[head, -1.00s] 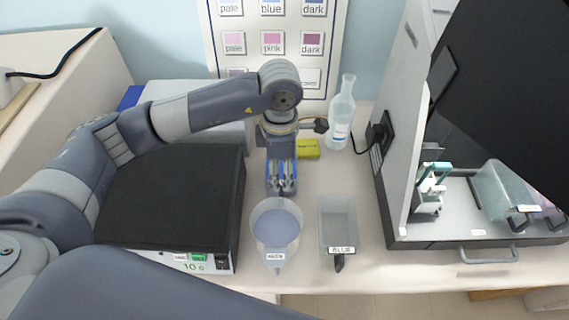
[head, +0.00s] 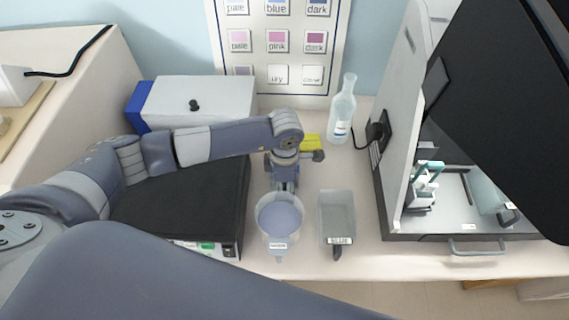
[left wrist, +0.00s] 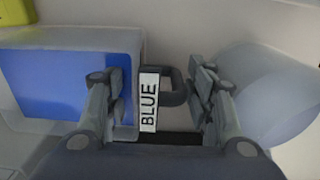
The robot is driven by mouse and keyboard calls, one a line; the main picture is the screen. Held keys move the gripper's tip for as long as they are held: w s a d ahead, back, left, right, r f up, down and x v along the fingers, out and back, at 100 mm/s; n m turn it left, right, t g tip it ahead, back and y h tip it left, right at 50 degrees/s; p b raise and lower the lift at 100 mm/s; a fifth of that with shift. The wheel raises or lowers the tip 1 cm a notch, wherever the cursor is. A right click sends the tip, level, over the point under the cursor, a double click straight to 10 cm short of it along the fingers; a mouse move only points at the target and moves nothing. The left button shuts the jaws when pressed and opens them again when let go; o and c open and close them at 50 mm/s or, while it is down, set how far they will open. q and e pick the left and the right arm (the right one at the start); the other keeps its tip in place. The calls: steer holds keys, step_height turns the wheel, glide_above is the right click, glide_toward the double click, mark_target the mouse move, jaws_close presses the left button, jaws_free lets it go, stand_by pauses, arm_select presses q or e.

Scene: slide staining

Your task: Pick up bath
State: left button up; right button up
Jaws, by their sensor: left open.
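The left wrist view shows a clear bath (left wrist: 70,85) holding blue, with a white label reading BLUE on its end. Its dark loop handle (left wrist: 176,86) lies between the two fingers of my left gripper (left wrist: 160,105), which is open around it. I cannot tell whether the fingers touch it. In the head view my left gripper (head: 284,188) points down just behind a round bowl (head: 279,214), and it largely hides the blue-filled bath there. A second rectangular container (head: 337,212), greyish and labelled, stands to the right of the bowl. My right gripper is not in view.
A yellow block (head: 311,142) lies behind my left gripper, with a clear bottle (head: 343,110) to its right. A black-topped device (head: 180,195) sits under my left arm. An open cabinet (head: 440,238) stands at right. Bench is free between container and cabinet.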

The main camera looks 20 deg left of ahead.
arm_select(q)
jaws_close()
steer(key=shift+w+r, duration=0.1)
